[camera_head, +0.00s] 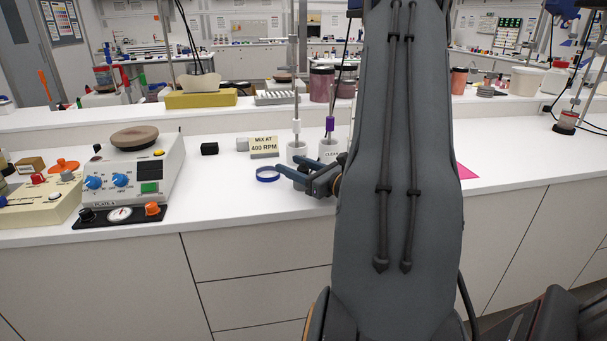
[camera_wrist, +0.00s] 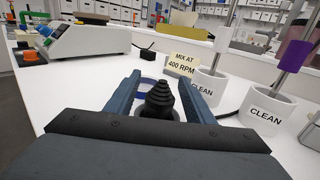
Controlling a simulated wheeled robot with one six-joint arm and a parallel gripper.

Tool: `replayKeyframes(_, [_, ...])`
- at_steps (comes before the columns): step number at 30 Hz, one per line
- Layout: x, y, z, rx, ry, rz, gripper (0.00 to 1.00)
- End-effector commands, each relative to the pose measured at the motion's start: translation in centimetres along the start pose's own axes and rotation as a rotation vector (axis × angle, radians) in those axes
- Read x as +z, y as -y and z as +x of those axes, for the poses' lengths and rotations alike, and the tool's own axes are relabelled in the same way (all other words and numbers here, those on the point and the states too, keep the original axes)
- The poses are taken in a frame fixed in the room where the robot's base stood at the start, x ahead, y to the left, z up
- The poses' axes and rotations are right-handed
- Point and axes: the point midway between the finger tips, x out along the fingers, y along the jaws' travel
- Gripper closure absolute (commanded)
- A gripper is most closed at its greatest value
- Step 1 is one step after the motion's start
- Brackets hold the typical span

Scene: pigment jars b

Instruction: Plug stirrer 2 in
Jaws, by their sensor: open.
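My gripper (camera_head: 292,175) is open low over the white bench; its two blue-grey fingers also show in the wrist view (camera_wrist: 160,79). A black ribbed cone (camera_wrist: 158,97), like a cable boot, shows between the fingers; I cannot tell whether it touches them. A black cable (camera_wrist: 228,113) shows just right of the right finger. Which is stirrer 2 I cannot tell. No socket is clearly seen; my arm hides part of the bench.
A blue ring (camera_head: 267,174) lies by the fingertips. A card reading MIX AT 400 RPM (camera_head: 264,146) stands behind, with a small black box (camera_head: 209,148) to its left. A hotplate (camera_head: 135,170) stands further left. The bench front between hotplate and gripper is clear.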

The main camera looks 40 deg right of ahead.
Motion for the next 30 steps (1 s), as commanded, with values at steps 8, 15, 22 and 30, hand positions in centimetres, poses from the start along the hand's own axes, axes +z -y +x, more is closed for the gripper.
replayKeyframes(8, [0.0, 0.0, 0.1, 0.001, 0.000, 0.000, 0.63])
replayKeyframes(15, [0.0, 0.0, 0.1, 0.001, 0.001, -0.001, 0.96])
replayKeyframes(22, [0.1, 0.0, 0.1, 0.001, 0.001, -0.001, 0.96])
replayKeyframes(30, [1.8, 0.0, 0.1, 0.002, 0.003, -0.004, 0.96])
